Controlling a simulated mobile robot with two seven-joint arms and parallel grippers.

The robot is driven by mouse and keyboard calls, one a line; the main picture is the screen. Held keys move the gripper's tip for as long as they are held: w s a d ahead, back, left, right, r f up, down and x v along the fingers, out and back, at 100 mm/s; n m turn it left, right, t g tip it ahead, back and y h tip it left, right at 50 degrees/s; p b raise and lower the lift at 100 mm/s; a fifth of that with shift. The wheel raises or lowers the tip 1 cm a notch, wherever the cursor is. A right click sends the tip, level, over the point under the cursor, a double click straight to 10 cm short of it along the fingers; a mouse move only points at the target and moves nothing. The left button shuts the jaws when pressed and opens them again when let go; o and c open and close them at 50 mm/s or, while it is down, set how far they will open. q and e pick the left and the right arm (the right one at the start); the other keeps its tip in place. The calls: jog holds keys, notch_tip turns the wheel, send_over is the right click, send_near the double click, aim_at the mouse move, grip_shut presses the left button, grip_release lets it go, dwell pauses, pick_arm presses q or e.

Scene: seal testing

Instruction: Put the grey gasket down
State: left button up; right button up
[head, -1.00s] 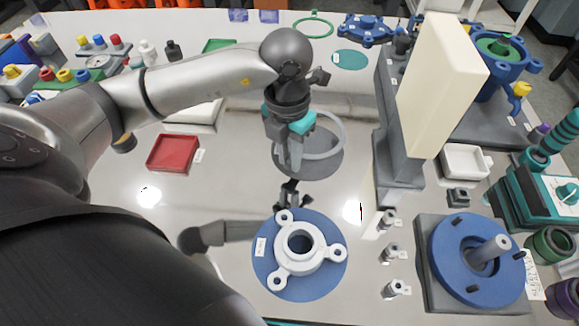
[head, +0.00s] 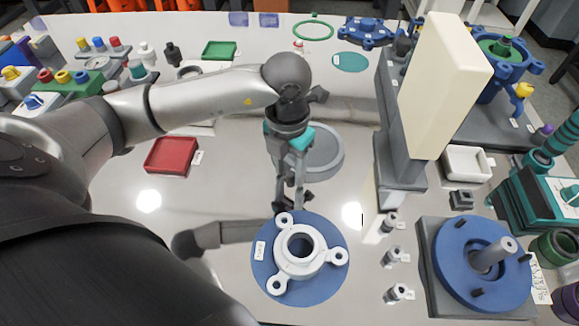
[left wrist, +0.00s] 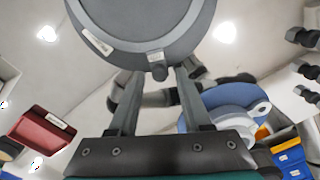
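The grey gasket (head: 340,160) is a light ring with a small tab. My left gripper (head: 291,183) is low over the table at the gasket's near-left edge. Its two fingers are spread, also in the left wrist view (left wrist: 158,85), with the tab between their tips and a gap on each side. My right gripper is not in view.
A white three-lobed flange (head: 299,250) on a blue round mat (head: 266,278) stands just in front. A tall cream block on a grey stand (head: 400,170) rises to the right. A red tray (head: 171,155) lies left. Glossy table between is clear.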

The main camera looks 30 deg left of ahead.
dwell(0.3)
pick_arm(q)
jog(key=shift+r, duration=0.3)
notch_tip(320, 180, up, 12)
jog(key=p, duration=0.4)
jog(key=shift+f, duration=0.2)
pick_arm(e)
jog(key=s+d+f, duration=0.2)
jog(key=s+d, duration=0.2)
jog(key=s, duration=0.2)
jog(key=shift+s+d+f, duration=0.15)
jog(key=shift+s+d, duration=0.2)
pick_arm(q)
jog(key=shift+f, duration=0.1)
